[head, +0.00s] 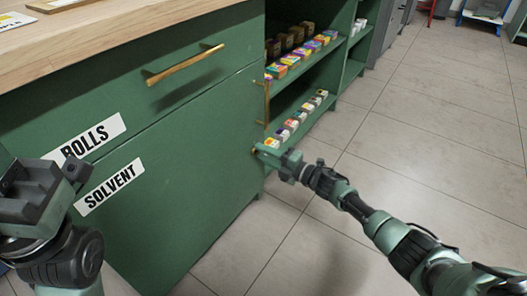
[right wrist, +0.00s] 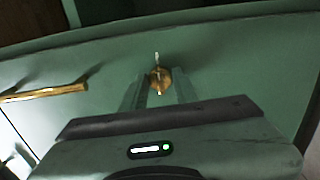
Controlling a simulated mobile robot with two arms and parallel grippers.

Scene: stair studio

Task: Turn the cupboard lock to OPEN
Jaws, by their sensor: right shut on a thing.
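A small brass lock knob (right wrist: 159,79) sits on the green cupboard (head: 185,135). In the right wrist view it is between the two fingers of my right gripper (right wrist: 160,92), which is shut on it. A small pale mark shows just above the knob; its lettering is too small to read. In the head view my right gripper (head: 268,153) is against the cupboard near its right front edge, and the knob is mostly hidden there. My left gripper (head: 48,180) is at the lower left in front of the cupboard; I cannot tell whether it is open.
A brass handle (head: 185,65) is on the upper drawer, and another brass handle (right wrist: 45,93) is left of the knob in the right wrist view. Labels read ROLLS (head: 92,139) and SOLVENT (head: 110,187). Shelves with small boxes (head: 295,125) stand beyond. The tiled floor (head: 420,130) at right is clear.

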